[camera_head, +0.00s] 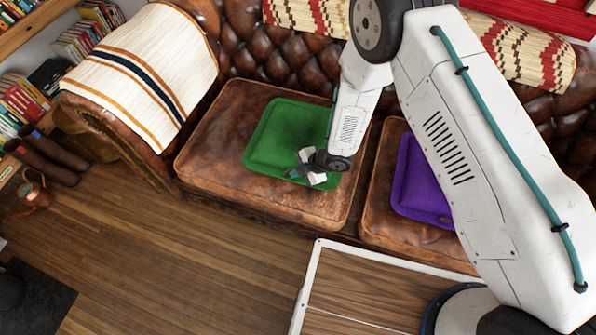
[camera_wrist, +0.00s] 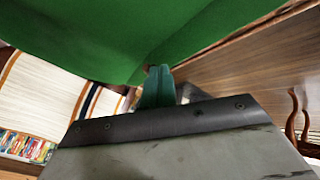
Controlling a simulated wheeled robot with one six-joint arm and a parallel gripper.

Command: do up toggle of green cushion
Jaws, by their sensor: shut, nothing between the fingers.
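The green cushion (camera_head: 287,133) lies flat on the left seat of a brown leather sofa. My gripper (camera_head: 292,174) is at the cushion's front edge, right of its middle, pointing left. In the wrist view the green cushion (camera_wrist: 120,35) fills the top. The teal fingertips of my gripper (camera_wrist: 158,80) are shut together, with nothing seen between them, close below the cushion's edge. I cannot tell whether they touch it. A tiny brownish spot shows by the fingertips, too small to identify. I cannot make out the toggle in either view.
A purple cushion (camera_head: 421,184) lies on the right seat, partly behind my arm. A striped cloth (camera_head: 150,72) covers the sofa's left armrest (camera_head: 113,137). A wooden-topped table (camera_head: 365,296) with a white rim stands in front. Bare wood floor (camera_head: 190,265) lies to the left.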

